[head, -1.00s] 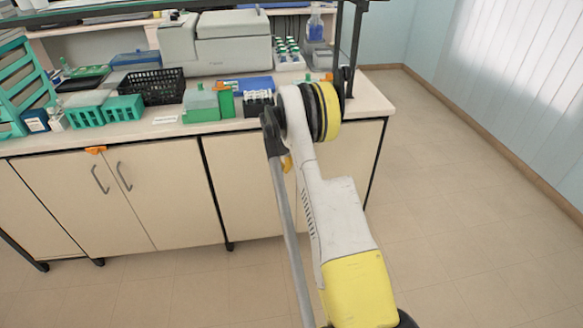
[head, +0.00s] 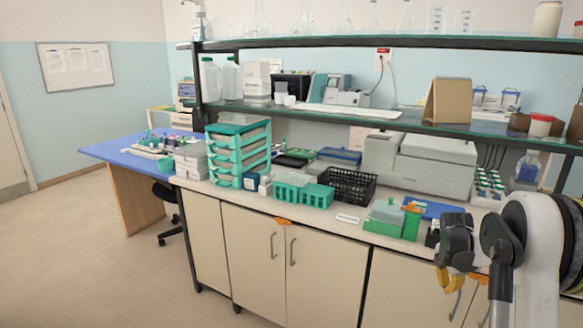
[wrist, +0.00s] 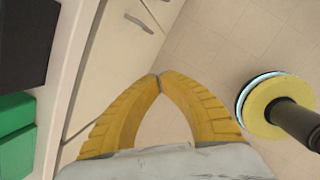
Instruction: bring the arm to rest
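My gripper (head: 451,281) is in front of the bench at the right in the head view, low and next to the bench's front edge. In the wrist view its two yellow fingers (wrist: 158,80) meet at their tips, with nothing between them. My arm is folded at the right edge of the head view.
The bench top (head: 347,218) holds a green staining box (head: 384,218), a black basket (head: 348,186), teal racks (head: 303,189) and a teal drawer stack (head: 238,155). A blue table (head: 110,150) stands at the left. The floor (head: 95,240) at the left front is clear.

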